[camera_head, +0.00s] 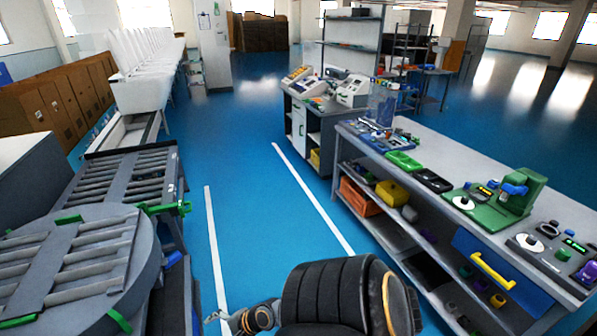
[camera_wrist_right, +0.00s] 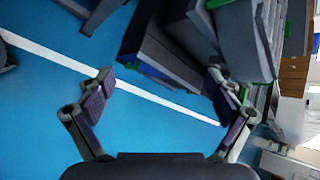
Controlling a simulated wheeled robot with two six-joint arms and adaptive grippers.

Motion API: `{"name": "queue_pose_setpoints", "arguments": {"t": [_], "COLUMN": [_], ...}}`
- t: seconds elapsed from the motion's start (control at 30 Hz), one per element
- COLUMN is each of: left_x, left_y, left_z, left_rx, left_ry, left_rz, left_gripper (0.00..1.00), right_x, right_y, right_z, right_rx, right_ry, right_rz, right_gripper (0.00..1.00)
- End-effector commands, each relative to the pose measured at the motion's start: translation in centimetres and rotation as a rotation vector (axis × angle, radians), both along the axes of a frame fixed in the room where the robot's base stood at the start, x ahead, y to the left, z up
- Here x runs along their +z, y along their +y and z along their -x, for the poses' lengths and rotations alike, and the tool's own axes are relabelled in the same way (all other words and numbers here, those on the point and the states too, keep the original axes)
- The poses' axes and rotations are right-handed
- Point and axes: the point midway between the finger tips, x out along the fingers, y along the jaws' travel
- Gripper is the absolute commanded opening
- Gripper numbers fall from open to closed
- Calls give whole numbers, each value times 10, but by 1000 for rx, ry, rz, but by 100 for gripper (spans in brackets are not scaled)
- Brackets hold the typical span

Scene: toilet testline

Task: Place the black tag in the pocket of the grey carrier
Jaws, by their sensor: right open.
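I cannot make out the black tag for certain in either view. The grey carrier cannot be told apart surely either; a dark grey tray (camera_head: 550,255) holding small parts lies at the near right end of the long bench. My right gripper (camera_wrist_right: 163,100) is open and empty in the right wrist view, with blue floor and a white line beyond its fingers. It is over the aisle, apart from the bench. My own dark arm links fill the bottom middle of the head view. My left gripper is not in view.
The long bench (camera_head: 455,152) on the right bears a green tray (camera_head: 403,160), a black tray (camera_head: 433,180) and a green fixture (camera_head: 508,195). Bins sit on its shelves. A roller conveyor (camera_head: 125,180) and round turntable (camera_head: 140,270) stand left. The blue aisle (camera_head: 255,210) between is clear.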

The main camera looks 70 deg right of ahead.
Motion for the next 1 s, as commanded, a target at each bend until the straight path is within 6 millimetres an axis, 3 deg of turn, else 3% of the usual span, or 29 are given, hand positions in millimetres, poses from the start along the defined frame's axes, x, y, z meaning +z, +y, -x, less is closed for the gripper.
{"name": "queue_pose_setpoints", "arguments": {"t": [0.03, 0.13, 0.2, 0.3, 0.4, 0.5, 1.0], "left_x": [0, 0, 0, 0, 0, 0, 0], "left_y": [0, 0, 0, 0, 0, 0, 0], "left_z": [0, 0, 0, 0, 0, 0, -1], "left_rx": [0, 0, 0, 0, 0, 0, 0], "left_ry": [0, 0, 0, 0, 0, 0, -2], "left_rz": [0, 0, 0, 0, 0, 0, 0], "left_gripper": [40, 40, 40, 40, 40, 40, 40], "right_x": [-50, -143, -193, -238, -259, -267, -269], "right_y": [-18, -32, -20, 14, 44, 60, 62], "right_z": [26, 98, 153, 220, 264, 285, 291], "right_rx": [84, 427, 739, 1177, 1500, 1669, 1711], "right_ry": [54, 208, 306, 374, 370, 348, 343], "right_rz": [203, 617, 816, 973, 1032, 1053, 1057], "right_gripper": [92, 92, 92, 92, 92, 92, 92]}}
